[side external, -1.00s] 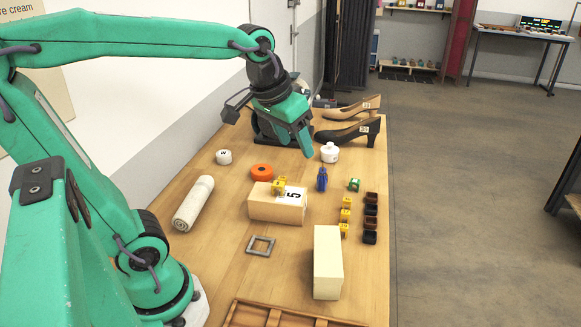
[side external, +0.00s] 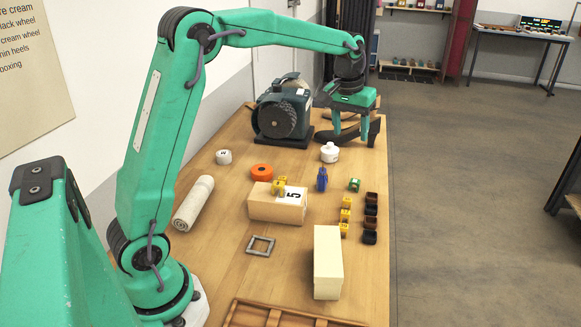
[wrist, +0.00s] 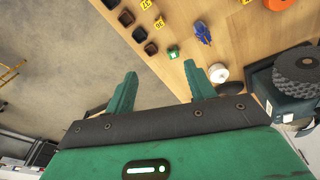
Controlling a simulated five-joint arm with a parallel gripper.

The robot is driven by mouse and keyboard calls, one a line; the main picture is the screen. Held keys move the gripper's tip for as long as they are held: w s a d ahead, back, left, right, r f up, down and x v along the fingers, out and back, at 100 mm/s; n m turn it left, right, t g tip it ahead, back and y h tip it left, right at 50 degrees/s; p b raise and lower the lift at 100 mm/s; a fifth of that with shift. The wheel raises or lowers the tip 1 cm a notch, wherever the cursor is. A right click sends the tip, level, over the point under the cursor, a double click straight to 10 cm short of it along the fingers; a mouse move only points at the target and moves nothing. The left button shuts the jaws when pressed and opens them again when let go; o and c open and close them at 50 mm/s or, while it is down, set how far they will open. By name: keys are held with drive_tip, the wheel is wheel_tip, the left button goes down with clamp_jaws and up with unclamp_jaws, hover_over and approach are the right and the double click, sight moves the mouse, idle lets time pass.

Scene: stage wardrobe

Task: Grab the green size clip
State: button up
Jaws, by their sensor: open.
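My gripper (side external: 351,127) is open and empty, pointing down above the far right of the table, farther back than the green clip. Its two spread fingers also show in the wrist view (wrist: 160,72).
Cream blocks (side external: 328,263) stand nearer. The table's right edge is close.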

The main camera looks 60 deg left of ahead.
drive_tip(key=w+a+f+n+g, duration=0.1)
drive_tip(key=w+a+f, duration=0.2)
drive_tip(key=w+f, duration=0.3)
drive_tip(key=n+g, duration=0.1)
drive_tip(key=n, duration=0.1)
hover_over(355, 181)
wheel_tip(355, 181, down, 9)
drive_tip(key=shift+a+f, duration=0.15)
drive_tip(key=shift+f, duration=0.1)
drive_tip(key=shift+f, duration=1.25)
drive_tip(key=shift+f, duration=0.1)
drive_tip(key=shift+f, duration=2.5)
drive_tip(key=shift+c, duration=0.2)
